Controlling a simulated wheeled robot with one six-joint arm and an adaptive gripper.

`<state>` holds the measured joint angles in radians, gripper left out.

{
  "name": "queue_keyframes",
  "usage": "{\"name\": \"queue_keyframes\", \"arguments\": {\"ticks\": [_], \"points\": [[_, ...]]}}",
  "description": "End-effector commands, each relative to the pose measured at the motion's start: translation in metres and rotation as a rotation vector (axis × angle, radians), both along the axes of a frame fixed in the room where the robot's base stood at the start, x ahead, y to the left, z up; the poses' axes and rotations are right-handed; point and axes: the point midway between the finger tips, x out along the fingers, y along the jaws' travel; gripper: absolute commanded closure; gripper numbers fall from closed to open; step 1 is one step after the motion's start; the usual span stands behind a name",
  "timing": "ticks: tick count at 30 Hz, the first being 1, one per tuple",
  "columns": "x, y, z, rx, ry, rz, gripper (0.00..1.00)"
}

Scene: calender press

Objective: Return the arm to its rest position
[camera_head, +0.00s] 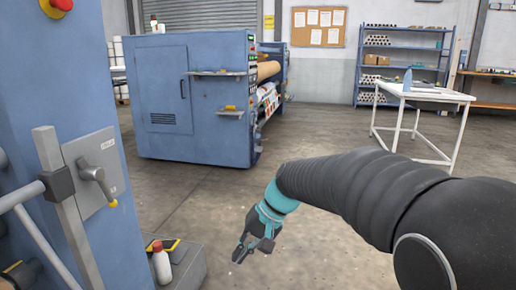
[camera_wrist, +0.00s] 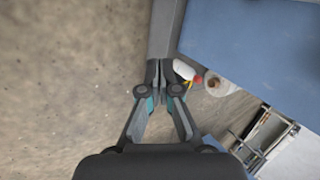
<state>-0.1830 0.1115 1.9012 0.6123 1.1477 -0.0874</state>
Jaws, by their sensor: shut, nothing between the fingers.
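My gripper (camera_head: 253,249) hangs at the end of my black arm, low in the middle of the head view. It points down over bare floor and holds nothing. In the wrist view my gripper (camera_wrist: 158,82) has its fingertips together, with nothing seen between them. The arm reaches in from the right side of the head view, with its teal wrist bent downward.
A blue machine with a lever (camera_head: 92,173) stands close at left. A white bottle with a red cap (camera_head: 161,262) stands on a grey step beside it. A blue press (camera_head: 190,100), a white table (camera_head: 430,94) and shelves (camera_head: 428,45) stand farther back. The middle floor is clear.

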Motion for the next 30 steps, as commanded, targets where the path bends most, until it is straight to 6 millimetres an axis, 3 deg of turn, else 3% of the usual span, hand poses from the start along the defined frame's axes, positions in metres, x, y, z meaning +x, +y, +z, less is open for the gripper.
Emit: {"name": "queue_keyframes", "arguments": {"ticks": [6,15,24,30], "points": [[-0.055,-0.072,-0.004,-0.217,-0.128,-0.031,1.0],[-0.125,-0.148,-0.003,-0.435,-0.299,-0.046,1.0],[-0.185,-0.189,0.007,-0.541,-0.435,-0.078,1.0],[-0.196,-0.196,0.027,-0.54,-0.51,-0.127,1.0]]}}
